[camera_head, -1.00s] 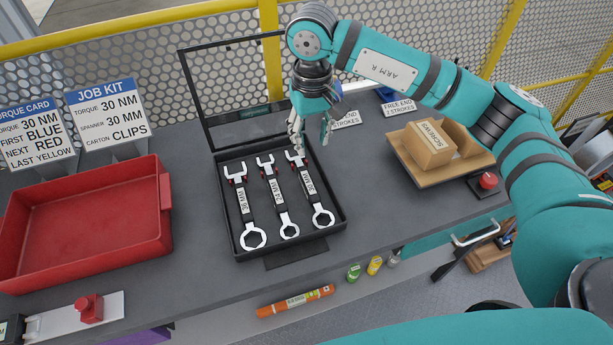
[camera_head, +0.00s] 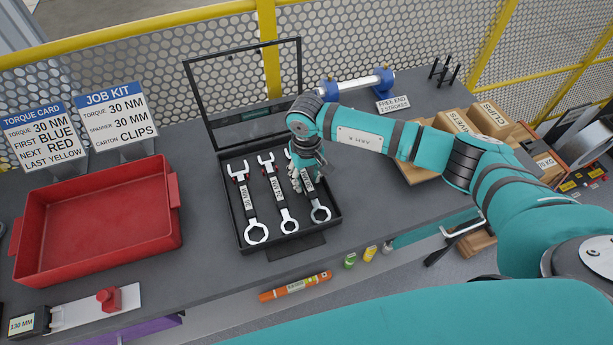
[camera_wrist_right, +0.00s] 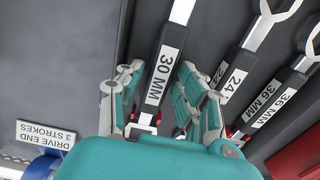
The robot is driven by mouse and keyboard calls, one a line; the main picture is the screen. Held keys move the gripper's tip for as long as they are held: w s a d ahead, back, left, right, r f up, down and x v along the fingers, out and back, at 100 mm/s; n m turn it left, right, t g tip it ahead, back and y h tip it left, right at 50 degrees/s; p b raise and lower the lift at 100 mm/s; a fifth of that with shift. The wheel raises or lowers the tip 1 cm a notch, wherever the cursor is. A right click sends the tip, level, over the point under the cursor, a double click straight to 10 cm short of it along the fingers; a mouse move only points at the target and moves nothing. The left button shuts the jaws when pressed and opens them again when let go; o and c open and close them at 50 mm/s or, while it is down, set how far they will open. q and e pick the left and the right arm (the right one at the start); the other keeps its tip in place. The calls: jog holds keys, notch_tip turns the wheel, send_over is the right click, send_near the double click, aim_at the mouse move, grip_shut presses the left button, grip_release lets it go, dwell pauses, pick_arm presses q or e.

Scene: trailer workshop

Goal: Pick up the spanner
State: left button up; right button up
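Three spanners lie in a black case (camera_head: 303,236) on the bench. The left one (camera_head: 249,207) reads 36 MM and the middle one (camera_head: 279,196) 24 MM. The right spanner (camera_head: 320,213) reads 30 MM in the right wrist view (camera_wrist_right: 164,68). My right gripper (camera_head: 304,186) is down over its upper half and hides its open jaw end. In the right wrist view my right gripper (camera_wrist_right: 157,92) is open, its fingers on either side of the 30 MM handle, with gaps showing. My left gripper is not in view.
The case's open lid frame (camera_head: 191,97) stands behind it. A red bin (camera_head: 100,255) is at left, below the Job Kit card (camera_head: 112,113), which reads spanner 30 MM. Cartons (camera_head: 492,121) stand at right. A blue-ended bar fixture (camera_head: 357,87) is behind.

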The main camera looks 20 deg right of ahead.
jog(key=shift+f, duration=0.1)
jog(key=shift+c, duration=0.2)
grip_shut()
